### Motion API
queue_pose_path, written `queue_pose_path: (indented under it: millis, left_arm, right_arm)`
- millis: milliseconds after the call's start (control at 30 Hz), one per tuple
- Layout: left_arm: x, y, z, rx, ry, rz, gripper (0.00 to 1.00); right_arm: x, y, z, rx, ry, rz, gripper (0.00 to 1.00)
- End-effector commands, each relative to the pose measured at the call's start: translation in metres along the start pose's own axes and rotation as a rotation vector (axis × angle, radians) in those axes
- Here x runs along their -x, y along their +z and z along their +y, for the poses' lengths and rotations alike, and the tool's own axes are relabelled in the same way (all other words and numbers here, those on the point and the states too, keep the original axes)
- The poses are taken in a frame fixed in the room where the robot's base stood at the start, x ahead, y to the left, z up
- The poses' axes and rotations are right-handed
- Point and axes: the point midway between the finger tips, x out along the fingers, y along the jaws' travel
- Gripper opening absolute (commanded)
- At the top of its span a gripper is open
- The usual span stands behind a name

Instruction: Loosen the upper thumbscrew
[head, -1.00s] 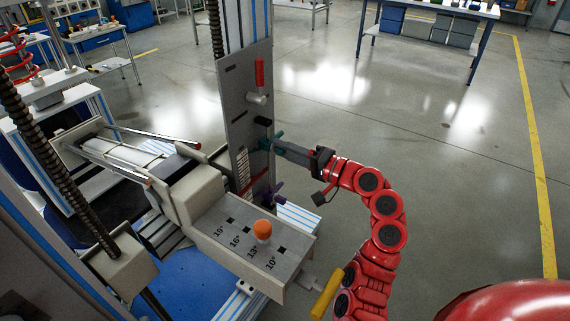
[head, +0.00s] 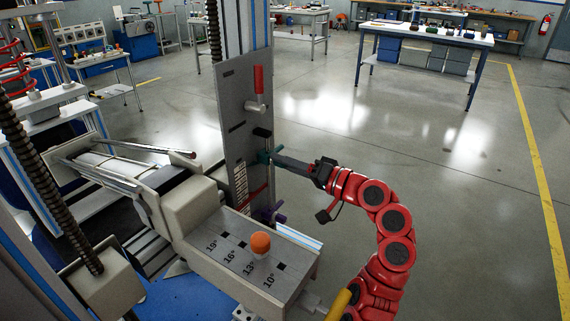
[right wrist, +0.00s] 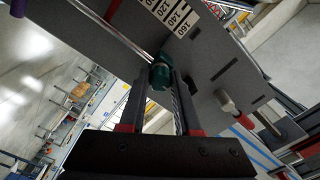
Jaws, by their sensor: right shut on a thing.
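The upper thumbscrew, a teal knob (head: 263,157), sits on the edge of the upright grey plate (head: 235,105). A purple thumbscrew (head: 277,212) sits lower on the same plate. My right gripper (head: 276,160) reaches in from the right and is shut on the teal thumbscrew. In the right wrist view the teal knob (right wrist: 160,73) shows between the tips of my right gripper (right wrist: 160,82). The fingers hide part of the knob in the head view. My left gripper is not in view.
An angle-marked block (head: 225,262) with an orange knob (head: 261,243) juts out below. A yellow handle (head: 338,304) is near my right arm. Open floor lies right.

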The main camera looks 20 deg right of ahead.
Motion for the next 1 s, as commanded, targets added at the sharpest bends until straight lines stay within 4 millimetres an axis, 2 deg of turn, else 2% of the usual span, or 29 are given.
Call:
queue_pose_path:
  millis: [133,167,300,333,600,733,867,1000]
  left_arm:
    - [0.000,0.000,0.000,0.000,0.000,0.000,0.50]
    - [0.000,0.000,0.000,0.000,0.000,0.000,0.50]
    - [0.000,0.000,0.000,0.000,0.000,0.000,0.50]
    - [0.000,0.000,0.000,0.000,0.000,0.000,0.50]
    - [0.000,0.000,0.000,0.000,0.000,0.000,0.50]
    - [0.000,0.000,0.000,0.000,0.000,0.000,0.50]
    - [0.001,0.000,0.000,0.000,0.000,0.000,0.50]
    - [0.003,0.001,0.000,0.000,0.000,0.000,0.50]
  right_arm:
    - [0.000,0.001,0.000,0.000,0.000,-0.002,0.00]
    - [0.000,0.001,0.000,0.000,0.000,-0.002,0.33]
    - [0.000,0.001,0.000,-0.001,0.000,-0.002,0.58]
    - [0.000,0.001,0.000,-0.001,0.000,-0.002,0.62]
    - [0.000,0.000,0.000,-0.001,0.000,-0.001,0.62]
    - [0.008,0.000,0.001,-0.002,0.001,0.000,0.62]
    - [0.031,-0.001,0.001,-0.002,0.000,0.006,0.62]
    - [0.069,-0.002,0.002,-0.001,0.001,0.010,0.62]
